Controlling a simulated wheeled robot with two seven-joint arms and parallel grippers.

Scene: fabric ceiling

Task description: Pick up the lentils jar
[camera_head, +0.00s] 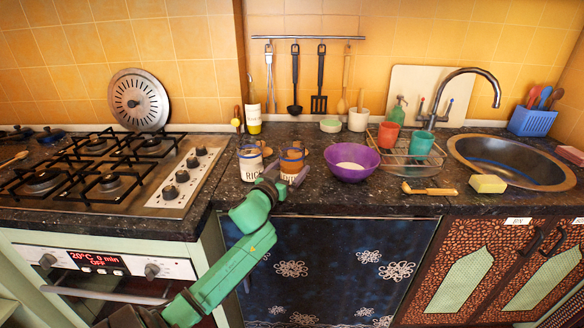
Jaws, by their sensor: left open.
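The lentils jar, taken to be the brown-filled jar (291,160) with a partly hidden label, stands upright on the dark counter. A white-filled jar (250,164) labelled RICE stands just to its left. My left gripper (287,177) is open at the front of the brown jar. Its fingers cover the jar's lower part, and I cannot tell whether they touch it. My right gripper is not in view.
A purple bowl (352,162) stands close on the right of the brown jar. Farther right are a dish rack (408,158) with cups, a brush (430,190), a sponge (487,184) and the sink (512,160). The stove (172,198) is on the left.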

